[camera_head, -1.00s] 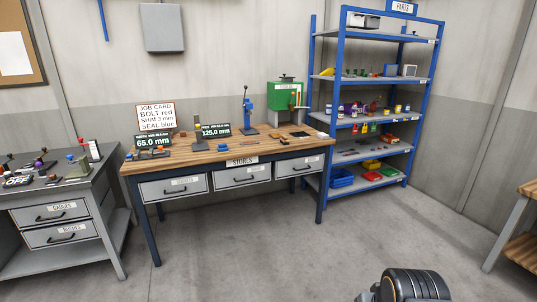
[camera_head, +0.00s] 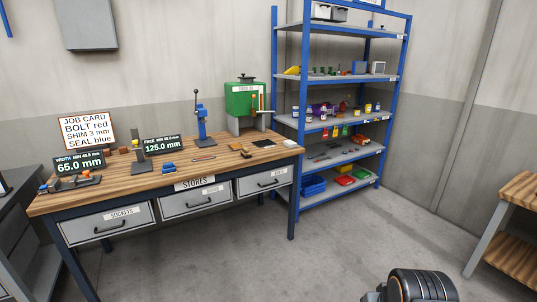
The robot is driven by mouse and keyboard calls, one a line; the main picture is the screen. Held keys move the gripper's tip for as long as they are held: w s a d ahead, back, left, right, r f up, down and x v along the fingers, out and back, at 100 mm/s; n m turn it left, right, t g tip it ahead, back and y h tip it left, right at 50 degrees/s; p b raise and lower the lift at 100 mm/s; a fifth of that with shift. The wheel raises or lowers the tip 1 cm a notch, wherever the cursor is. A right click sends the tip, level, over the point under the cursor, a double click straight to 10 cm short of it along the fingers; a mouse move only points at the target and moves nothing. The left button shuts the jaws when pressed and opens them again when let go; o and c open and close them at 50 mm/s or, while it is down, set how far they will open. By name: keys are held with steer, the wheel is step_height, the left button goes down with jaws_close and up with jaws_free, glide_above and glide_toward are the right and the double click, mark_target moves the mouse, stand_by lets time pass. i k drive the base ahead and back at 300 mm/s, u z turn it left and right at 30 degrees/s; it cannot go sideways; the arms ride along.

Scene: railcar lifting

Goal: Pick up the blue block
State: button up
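A small blue block (camera_head: 168,169) lies on the wooden top of the stores bench (camera_head: 112,184), near the middle. It looks like more than one small piece, but it is too small to tell. I cannot tell which one the task names. Only a dark rounded part of my own arm shows at the bottom right; my gripper is not in view.
The bench carries a job card sign (camera_head: 88,132), two gauge displays, a blue hand press (camera_head: 202,125) and a green machine (camera_head: 246,100). A blue shelf rack (camera_head: 301,120) with parts and bins stands behind right. Another wooden bench (camera_head: 518,222) is at far right. The floor between is clear.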

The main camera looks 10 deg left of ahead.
mark_target(169, 168)
steer(key=u, duration=0.1)
steer(key=i, duration=2.55)
steer(key=u, duration=1.05)
steer(key=i, duration=1.25)
steer(key=u, duration=1.9)
steer(key=i, duration=0.7)
steer(key=u, duration=0.4)
